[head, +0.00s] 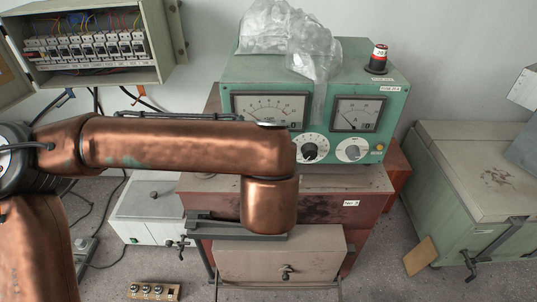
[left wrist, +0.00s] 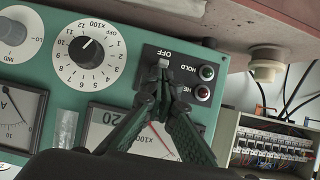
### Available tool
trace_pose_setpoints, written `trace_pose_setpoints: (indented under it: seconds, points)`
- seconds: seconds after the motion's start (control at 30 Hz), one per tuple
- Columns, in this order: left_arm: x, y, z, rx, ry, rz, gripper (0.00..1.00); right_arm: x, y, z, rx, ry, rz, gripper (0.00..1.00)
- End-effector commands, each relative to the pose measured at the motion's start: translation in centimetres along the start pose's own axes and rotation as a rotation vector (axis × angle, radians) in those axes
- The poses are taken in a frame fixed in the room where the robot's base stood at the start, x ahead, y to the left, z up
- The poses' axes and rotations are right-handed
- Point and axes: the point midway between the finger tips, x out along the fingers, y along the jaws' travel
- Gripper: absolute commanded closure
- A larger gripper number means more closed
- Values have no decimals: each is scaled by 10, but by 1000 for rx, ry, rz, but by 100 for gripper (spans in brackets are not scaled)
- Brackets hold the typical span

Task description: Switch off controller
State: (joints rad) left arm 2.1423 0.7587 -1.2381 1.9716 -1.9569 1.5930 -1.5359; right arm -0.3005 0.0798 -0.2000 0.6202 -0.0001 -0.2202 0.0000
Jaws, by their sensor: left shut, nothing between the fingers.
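The controller is a green metal box (head: 350,75) with two meters and two dials on its front. In the left wrist view its panel (left wrist: 115,88) appears turned over, with a black plate (left wrist: 178,58) marked OFF, HOLD and HE. My left gripper (left wrist: 162,78) is shut and empty, its fingertips converging at this plate just by the OFF mark. A small pale tip shows there; I cannot tell whether it is a switch lever or a fingertip, nor whether they touch. In the head view my arm hides the gripper and the plate. My right gripper is in neither view.
A green lamp (left wrist: 207,72) and a red lamp (left wrist: 202,92) sit beside the fingertips. A black-and-white dial (left wrist: 90,52) is nearby. An open breaker box (head: 157,75) hangs at the upper left. A red-topped beacon (head: 378,60) and cloudy plastic sheeting (head: 312,50) are on the controller.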

Motion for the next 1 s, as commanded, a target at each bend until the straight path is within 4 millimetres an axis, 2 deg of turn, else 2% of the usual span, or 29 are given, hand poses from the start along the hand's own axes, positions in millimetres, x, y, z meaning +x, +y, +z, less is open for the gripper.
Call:
trace_pose_setpoints:
  seconds: [0.33,0.77,1.0]
  points:
    - [-7,0,-13,-1,0,0,100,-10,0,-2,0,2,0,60]
    - [-10,0,-14,0,0,1,100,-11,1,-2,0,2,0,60]
    - [-38,3,-18,3,2,8,100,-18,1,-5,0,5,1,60]
